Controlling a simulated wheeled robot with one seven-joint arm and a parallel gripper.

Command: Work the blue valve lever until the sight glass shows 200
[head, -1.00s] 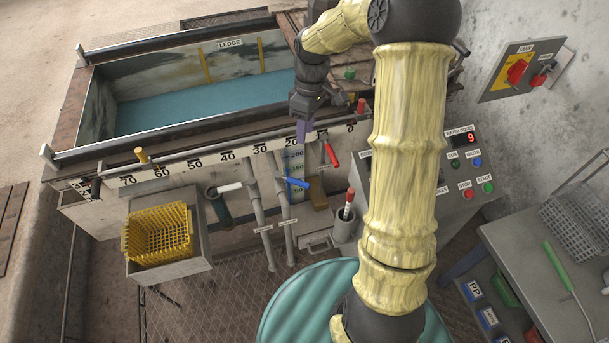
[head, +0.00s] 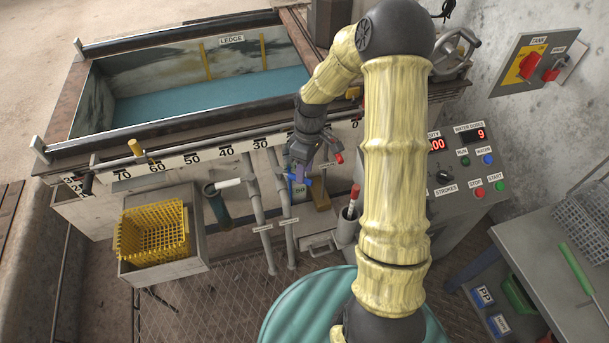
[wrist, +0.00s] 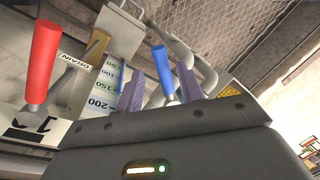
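The blue valve lever (head: 306,181) is on the pipework below the tank's front edge. In the wrist view its blue handle (wrist: 162,68) stands between my two purple fingers, with gaps visible on both sides. My gripper (head: 297,176) is open and has come down over the lever; it also shows in the wrist view (wrist: 160,88). The sight glass (head: 299,190) is mostly hidden behind my gripper in the head view. In the wrist view its scale (wrist: 105,85) shows 50, 100, 150 and 200 marks, but I cannot read the liquid level.
A red lever (wrist: 42,60) by the DRAIN label is close beside my gripper. A white-handled lever (head: 228,183) is to the left. A yellow basket (head: 152,235) and a control panel (head: 468,165), showing 9 water doses, flank the valves. Vertical pipes (head: 255,200) stand nearby.

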